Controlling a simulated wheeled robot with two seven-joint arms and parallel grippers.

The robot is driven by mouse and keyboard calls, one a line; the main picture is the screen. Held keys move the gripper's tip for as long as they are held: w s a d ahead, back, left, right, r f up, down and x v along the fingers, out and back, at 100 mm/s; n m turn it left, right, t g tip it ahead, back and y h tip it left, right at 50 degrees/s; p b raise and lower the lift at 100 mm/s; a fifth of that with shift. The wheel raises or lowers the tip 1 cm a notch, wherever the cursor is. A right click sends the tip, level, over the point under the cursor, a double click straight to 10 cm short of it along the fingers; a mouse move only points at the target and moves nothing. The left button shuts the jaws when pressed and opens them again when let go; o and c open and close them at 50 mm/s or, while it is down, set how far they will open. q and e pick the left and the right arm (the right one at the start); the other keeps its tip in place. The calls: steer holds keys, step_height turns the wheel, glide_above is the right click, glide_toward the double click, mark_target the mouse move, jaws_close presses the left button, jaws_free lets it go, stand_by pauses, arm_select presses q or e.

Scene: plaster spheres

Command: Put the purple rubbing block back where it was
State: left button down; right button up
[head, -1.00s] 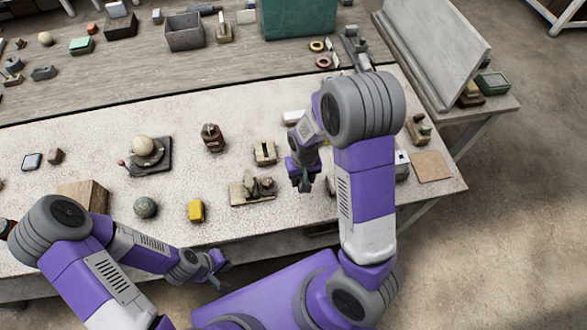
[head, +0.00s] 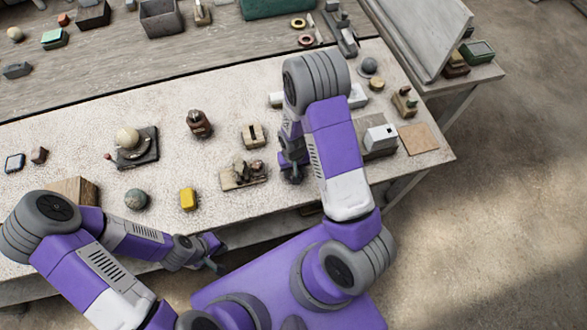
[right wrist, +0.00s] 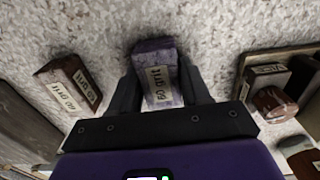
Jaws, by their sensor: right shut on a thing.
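The purple rubbing block (right wrist: 158,75), with a pale label that seems to read 60 GRIT, sits between the two dark fingers of my right gripper (right wrist: 160,92), which is shut on it. In the head view my right gripper (head: 292,172) is low over the front part of the pale table, right of a small board with lumpy pieces. The block cannot be made out there. I cannot tell whether it touches the table. My left gripper (head: 218,257) is empty and open, in front of the table's front edge.
A brown labelled block (right wrist: 68,86) lies left of the purple one in the wrist view; a wooden tray (right wrist: 243,75) with several pieces is at right.

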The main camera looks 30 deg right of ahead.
steer(key=o, duration=1.1)
steer(key=shift+f, duration=0.1)
steer(key=shift+r, duration=0.5)
step_height(320, 180, up, 11)
steer(key=shift+r+p, duration=0.2)
steer(key=shift+p, duration=0.4)
